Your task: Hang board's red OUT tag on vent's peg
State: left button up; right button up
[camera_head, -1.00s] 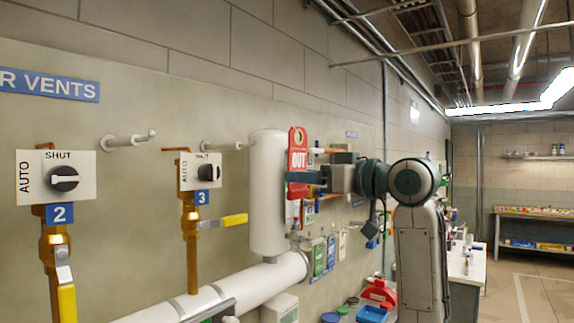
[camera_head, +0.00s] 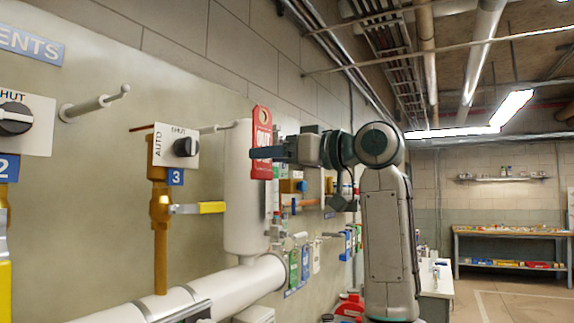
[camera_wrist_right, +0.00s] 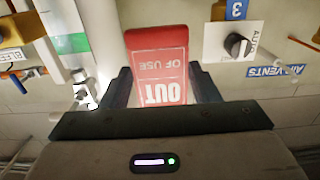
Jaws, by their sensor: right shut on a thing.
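My right gripper (camera_head: 264,153) is shut on the red OUT tag (camera_head: 261,120) and holds it upright, its hole at the top, in front of the white vertical tank's right side. In the right wrist view the tag (camera_wrist_right: 158,62) sits between the two fingers and reads OUT OF USE upside down. My left gripper is out of view.
The white tank (camera_head: 240,210) stands on a thick white pipe (camera_head: 215,286). The vent 3 selector plate (camera_head: 175,147) and yellow lever (camera_head: 211,207) project from the wall. Other tags (camera_head: 305,260) hang behind the tank. Floor on the right is open.

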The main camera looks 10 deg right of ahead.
jog(key=shift+p+x, duration=0.3)
jog(key=shift+x, duration=0.8)
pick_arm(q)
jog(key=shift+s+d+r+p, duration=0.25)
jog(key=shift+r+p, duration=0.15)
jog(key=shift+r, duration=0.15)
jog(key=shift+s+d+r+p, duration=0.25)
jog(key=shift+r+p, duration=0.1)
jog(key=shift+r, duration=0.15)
pick_arm(e)
jog(key=w+a+f, duration=0.1)
jog(key=w+a, duration=0.3)
jog(key=a, duration=0.1)
jog(key=shift+a+f, duration=0.25)
jog(key=shift+f, duration=0.1)
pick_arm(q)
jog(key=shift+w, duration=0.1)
pick_arm(e)
jog(key=o, duration=1)
jog(key=shift+o, duration=0.2)
